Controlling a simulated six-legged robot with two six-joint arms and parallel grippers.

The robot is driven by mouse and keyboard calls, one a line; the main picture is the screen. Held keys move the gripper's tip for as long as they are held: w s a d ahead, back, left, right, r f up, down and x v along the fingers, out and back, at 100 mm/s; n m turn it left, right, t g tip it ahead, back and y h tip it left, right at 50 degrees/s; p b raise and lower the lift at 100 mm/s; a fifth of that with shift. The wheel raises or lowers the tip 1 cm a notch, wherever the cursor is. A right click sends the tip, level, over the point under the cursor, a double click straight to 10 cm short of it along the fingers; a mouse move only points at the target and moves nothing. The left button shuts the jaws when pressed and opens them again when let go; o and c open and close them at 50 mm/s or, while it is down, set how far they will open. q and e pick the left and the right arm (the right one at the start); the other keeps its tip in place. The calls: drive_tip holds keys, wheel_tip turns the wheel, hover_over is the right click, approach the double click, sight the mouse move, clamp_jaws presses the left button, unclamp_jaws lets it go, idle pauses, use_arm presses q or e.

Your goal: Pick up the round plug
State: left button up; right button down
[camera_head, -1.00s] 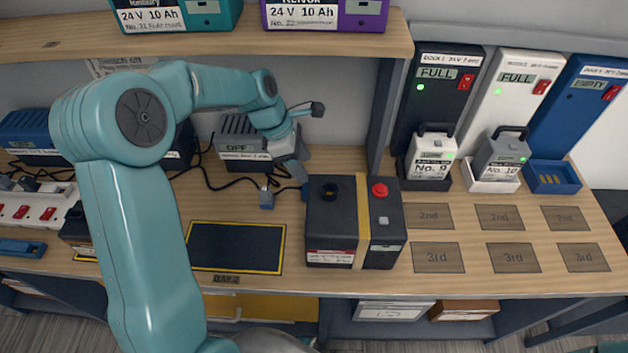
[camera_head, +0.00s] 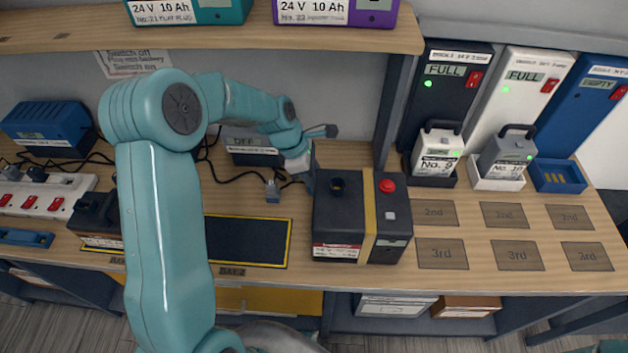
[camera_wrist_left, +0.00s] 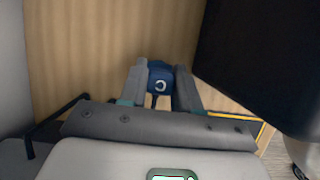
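The round plug (camera_wrist_left: 160,82) is dark blue with a pale curved mark on its face. In the left wrist view it sits between the two grey fingers of my left gripper (camera_wrist_left: 160,75) and fills the gap, with both fingers against its sides. A dark cord runs from it toward the palm. In the head view my left gripper (camera_head: 310,178) is low, just left of the large dark battery box (camera_head: 337,222), and hides the plug. How far the plug is from the tabletop is unclear. My right gripper is not in view.
A grey square plug (camera_head: 273,191) lies to the left on the bench. A charger reading OFF (camera_head: 249,150) stands behind with black cables. A black yellow-edged mat (camera_head: 245,240) is empty. Docks with batteries (camera_head: 437,150) stand at the right. A shelf (camera_head: 200,38) hangs above.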

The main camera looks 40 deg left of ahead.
use_arm(q)
drive_tip(key=shift+r, duration=0.1)
wheel_tip(320, 180, up, 7)
drive_tip(key=shift+a+r, duration=0.1)
drive_tip(key=shift+a, duration=0.05)
drive_tip(key=s+a+b, duration=0.1)
drive_tip(key=s+a, duration=0.3)
drive_tip(key=a, duration=0.3)
drive_tip(key=s+a+b, duration=0.1)
drive_tip(key=s+a, duration=0.4)
drive_tip(key=a, duration=0.2)
drive_tip(key=shift+s+a+f, duration=0.2)
drive_tip(key=shift+s+a, duration=0.05)
drive_tip(key=shift+a, duration=0.15)
